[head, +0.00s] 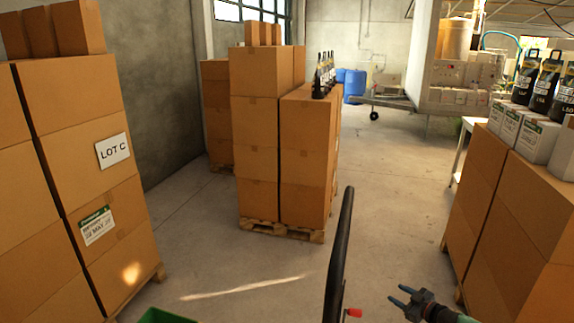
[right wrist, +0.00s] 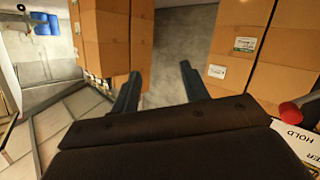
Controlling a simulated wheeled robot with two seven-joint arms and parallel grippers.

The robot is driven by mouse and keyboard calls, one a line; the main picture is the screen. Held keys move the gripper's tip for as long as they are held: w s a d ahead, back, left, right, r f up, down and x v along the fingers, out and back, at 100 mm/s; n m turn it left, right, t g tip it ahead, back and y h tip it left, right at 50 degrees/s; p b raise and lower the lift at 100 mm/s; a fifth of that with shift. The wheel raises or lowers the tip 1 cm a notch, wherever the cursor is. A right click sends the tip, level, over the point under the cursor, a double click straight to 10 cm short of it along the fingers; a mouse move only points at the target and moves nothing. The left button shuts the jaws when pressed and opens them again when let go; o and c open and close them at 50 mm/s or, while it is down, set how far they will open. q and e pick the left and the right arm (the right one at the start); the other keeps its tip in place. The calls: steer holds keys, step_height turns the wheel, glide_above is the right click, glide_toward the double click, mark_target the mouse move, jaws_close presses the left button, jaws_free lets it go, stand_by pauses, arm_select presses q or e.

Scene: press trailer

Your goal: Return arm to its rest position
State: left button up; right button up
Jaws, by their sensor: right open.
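My right gripper (head: 402,297) shows at the lower right of the head view, with its two fingers spread and nothing between them. In the right wrist view its two blue-grey fingers (right wrist: 158,90) are apart and empty, in front of stacked cartons seen farther off. My left gripper is not in the head view.
A black curved bar (head: 340,250) with a red knob (head: 354,312) stands left of my right gripper. Carton stacks stand at the left (head: 75,130), centre (head: 258,130) and right (head: 500,215). A wheeled trailer (head: 390,101) is at the back. Concrete floor (head: 385,200) lies clear between.

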steer(key=w+d+f+m+h, duration=0.1)
steer(key=w+d+f+h, duration=0.25)
steer(key=f+h, duration=0.4)
steer(key=s+a+f+m+g+h, duration=0.1)
steer(key=s+a+f+m+g, duration=0.15)
steer(key=s+f, duration=0.6)
steer(key=s+a+f+m+g+h, duration=0.1)
steer(key=s+a+f+g+h, duration=0.15)
steer(key=s+f, duration=0.6)
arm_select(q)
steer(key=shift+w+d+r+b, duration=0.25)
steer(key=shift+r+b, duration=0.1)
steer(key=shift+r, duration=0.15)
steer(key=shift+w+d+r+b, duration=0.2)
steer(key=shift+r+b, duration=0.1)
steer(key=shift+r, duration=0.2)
arm_select(e)
steer(key=s+a+f+m+g+y, duration=0.1)
steer(key=s+a+f, duration=0.5)
steer(key=s, duration=0.7)
steer(key=s+a+f+m+g+y, duration=0.1)
steer(key=s+a+f+g, duration=0.2)
steer(key=s, duration=1.1)
steer(key=s+a+f+m+g+y, duration=0.1)
steer(key=s+a+f+g, duration=0.1)
steer(key=s+a+f, duration=0.7)
steer(key=s+f, duration=0.4)
steer(key=f, duration=0.1)
steer(key=shift+s+a, duration=0.25)
steer(key=shift+s, duration=0.05)
